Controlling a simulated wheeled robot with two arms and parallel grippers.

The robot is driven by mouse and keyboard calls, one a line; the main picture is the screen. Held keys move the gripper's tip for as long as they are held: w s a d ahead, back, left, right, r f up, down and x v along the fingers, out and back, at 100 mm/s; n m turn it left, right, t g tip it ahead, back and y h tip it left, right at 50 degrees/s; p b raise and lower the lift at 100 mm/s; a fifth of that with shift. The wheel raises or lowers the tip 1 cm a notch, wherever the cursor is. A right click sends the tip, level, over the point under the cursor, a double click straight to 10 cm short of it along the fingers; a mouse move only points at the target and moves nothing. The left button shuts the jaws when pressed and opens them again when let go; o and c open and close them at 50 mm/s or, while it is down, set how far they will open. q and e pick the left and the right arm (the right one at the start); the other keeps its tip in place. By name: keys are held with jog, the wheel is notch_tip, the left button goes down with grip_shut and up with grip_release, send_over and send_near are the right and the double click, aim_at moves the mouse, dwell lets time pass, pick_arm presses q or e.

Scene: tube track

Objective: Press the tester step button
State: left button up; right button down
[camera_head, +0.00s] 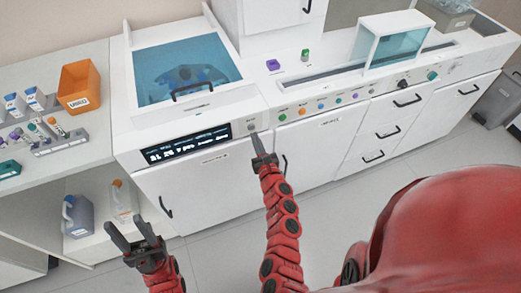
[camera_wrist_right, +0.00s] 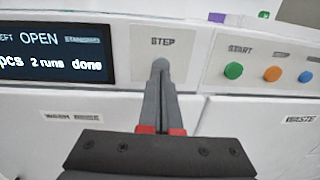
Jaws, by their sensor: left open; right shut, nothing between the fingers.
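The tester is the white machine (camera_head: 150,120) with a blue-tinted lid window, at the left of the counter. Its step button (camera_wrist_right: 161,64) is a grey round button under the label "STEP" in the right wrist view. My right gripper (camera_wrist_right: 161,78) is shut and empty, its fingertips right at the button and covering its lower part; I cannot tell whether they touch it. In the head view the same gripper (camera_head: 259,150) points up at the panel just below the button (camera_head: 252,128). My left gripper (camera_head: 134,232) is open and empty, in front of the lower shelf.
The display (camera_wrist_right: 52,52) left of the button reads "OPEN" and "2 runs done". A green START button (camera_wrist_right: 233,70) and an orange button (camera_wrist_right: 272,73) sit to the right. An orange bin (camera_head: 80,87) and a tube rack (camera_head: 60,143) stand on the left counter.

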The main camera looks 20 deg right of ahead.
jog(key=shift+w, duration=0.95)
